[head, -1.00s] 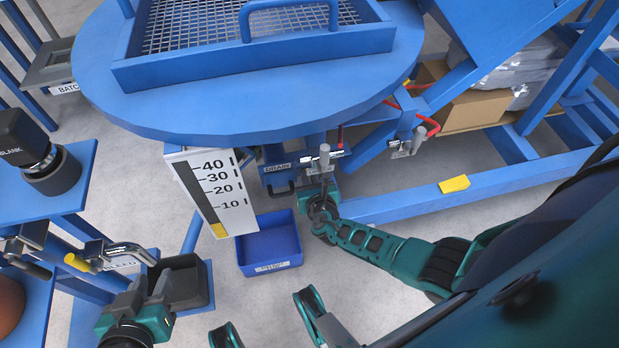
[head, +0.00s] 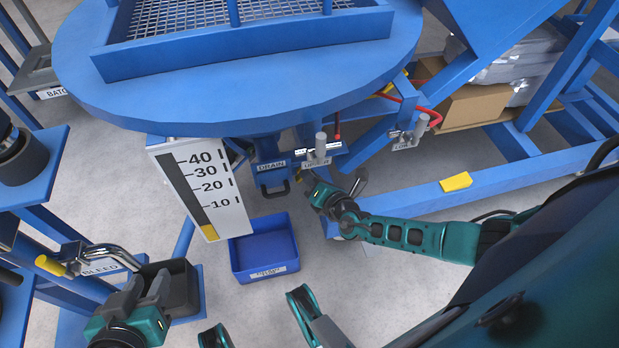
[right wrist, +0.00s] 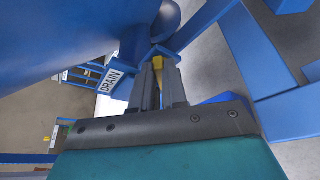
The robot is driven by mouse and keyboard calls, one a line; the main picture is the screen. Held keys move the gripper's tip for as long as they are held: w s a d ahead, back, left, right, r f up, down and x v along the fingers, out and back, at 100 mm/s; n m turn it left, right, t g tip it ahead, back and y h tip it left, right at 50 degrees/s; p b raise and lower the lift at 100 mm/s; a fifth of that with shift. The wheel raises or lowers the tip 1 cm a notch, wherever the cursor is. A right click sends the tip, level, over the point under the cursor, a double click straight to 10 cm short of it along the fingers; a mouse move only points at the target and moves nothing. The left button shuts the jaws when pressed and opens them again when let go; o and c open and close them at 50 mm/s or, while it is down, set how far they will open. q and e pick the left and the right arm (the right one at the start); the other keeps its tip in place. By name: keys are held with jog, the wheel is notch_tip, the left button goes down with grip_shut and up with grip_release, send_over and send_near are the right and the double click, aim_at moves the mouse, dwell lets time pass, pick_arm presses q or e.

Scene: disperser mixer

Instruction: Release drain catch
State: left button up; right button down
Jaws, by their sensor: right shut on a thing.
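The drain outlet, with its white DRAIN label (head: 271,166), hangs under the round blue deck and has a dark handle (head: 275,190) below. My right gripper (head: 303,178) is just right of it, partly hidden by its own body. In the right wrist view the right gripper (right wrist: 160,88) is shut on a small yellow part (right wrist: 158,64), which I take for the drain catch. The DRAIN label (right wrist: 110,81) is left of the fingers there. My left gripper (head: 145,292) is at lower left, its fingers apart, with nothing seen between them.
A blue bin (head: 265,252) stands on the floor below the drain. A level gauge (head: 202,188) is left of it. A grey cylinder (head: 321,146) and a blue frame beam (head: 440,205) are close to the right arm. A dark tray (head: 180,285) is behind my left gripper.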

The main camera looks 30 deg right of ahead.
jog(key=shift+d+f+m+t+y, duration=0.1)
jog(key=shift+f+m+t+y, duration=0.25)
jog(key=shift+m, duration=0.8)
jog(key=shift+d+f+m+t+y, duration=0.2)
jog(key=shift+m+t, duration=0.4)
jog(key=shift+m, duration=0.6)
jog(key=shift+d+f+m+t+y, duration=0.1)
jog(key=shift+m+t+y, duration=0.3)
jog(key=shift+m, duration=0.75)
jog(key=shift+m+t, duration=0.25)
jog(key=shift+m, duration=0.05)
jog(key=c, duration=1.2)
grip_release()
jog(key=shift+o, duration=0.2)
jog(key=shift+f, duration=0.1)
jog(key=shift+s, duration=0.1)
